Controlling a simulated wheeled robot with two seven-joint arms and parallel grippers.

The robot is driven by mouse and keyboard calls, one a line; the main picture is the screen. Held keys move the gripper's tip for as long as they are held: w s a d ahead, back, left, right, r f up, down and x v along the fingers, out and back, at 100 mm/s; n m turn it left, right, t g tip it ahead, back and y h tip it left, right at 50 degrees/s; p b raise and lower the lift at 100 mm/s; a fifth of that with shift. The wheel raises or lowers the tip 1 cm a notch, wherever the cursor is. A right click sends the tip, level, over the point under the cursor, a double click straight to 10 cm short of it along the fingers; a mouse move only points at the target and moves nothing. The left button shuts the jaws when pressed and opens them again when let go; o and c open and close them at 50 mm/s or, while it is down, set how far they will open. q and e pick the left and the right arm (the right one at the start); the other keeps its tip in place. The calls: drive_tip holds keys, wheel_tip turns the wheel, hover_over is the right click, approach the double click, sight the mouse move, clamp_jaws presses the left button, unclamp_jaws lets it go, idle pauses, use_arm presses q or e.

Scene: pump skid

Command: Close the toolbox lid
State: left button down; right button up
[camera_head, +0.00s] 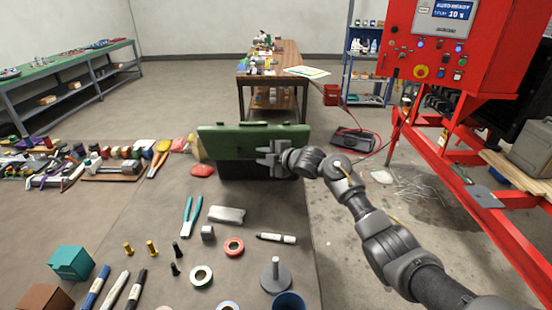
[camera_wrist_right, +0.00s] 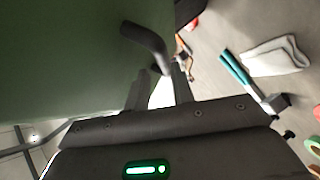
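In the right wrist view the green lid (camera_wrist_right: 60,60) fills the left, and a dark handle (camera_wrist_right: 146,42) ends close to the tips of my right gripper (camera_wrist_right: 162,76). The fingers are apart, with a light gap between them. Contact cannot be told. My left gripper is not in view.
Many tools lie to the left. A red machine frame (camera_head: 470,195) stands at right. A wooden bench (camera_head: 270,72) is behind.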

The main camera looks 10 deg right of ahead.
drive_tip(key=v, duration=0.7)
drive_tip(key=shift+s+d+r+b, duration=0.2)
drive_tip(key=shift+b, duration=0.2)
drive_tip(key=f+p+v, duration=0.1)
drive_tip(key=p+v, duration=0.6)
drive_tip(key=v, duration=0.5)
drive_tip(key=shift+s+f+p, duration=0.25)
drive_tip(key=shift+s+p, duration=0.05)
drive_tip(key=shift+s, duration=0.2)
idle(0.5)
